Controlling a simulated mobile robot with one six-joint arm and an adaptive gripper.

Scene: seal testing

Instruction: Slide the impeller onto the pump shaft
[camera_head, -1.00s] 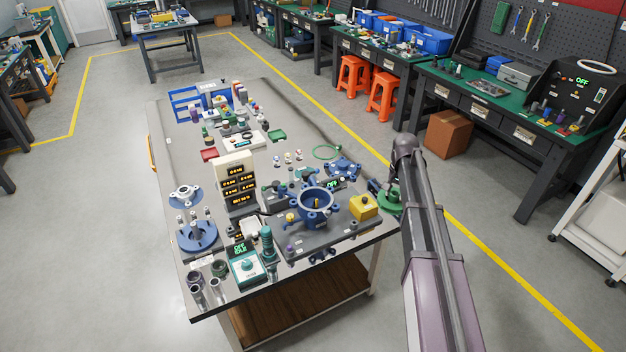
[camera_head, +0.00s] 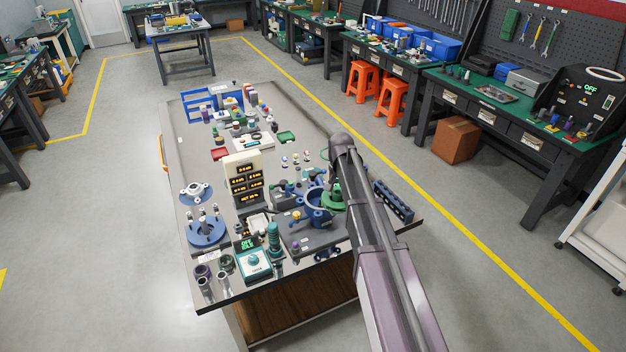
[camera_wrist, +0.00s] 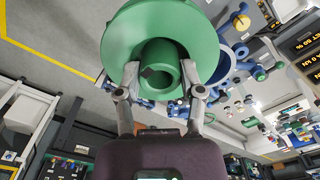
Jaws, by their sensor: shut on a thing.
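My gripper (camera_wrist: 160,93) is shut on the green impeller (camera_wrist: 125,45), a round disc with a hollow hub, with one finger on each side of the hub. In the head view the impeller (camera_head: 333,204) is held at the right side of the round blue pump housing (camera_head: 314,212) and partly covers it. My arm hides most of the gripper there. In the wrist view a blue ring, likely the housing (camera_wrist: 238,50), shows behind the impeller's right edge. I cannot make out the pump shaft, and cannot tell whether the impeller touches the housing.
A dark blue rack (camera_head: 393,203) lies to the right of my arm on the grey bench (camera_head: 300,130). A display tower (camera_head: 243,180), a teal tester (camera_head: 254,264) and a blue round fixture (camera_head: 207,232) stand to the left. Small parts crowd the bench around the housing.

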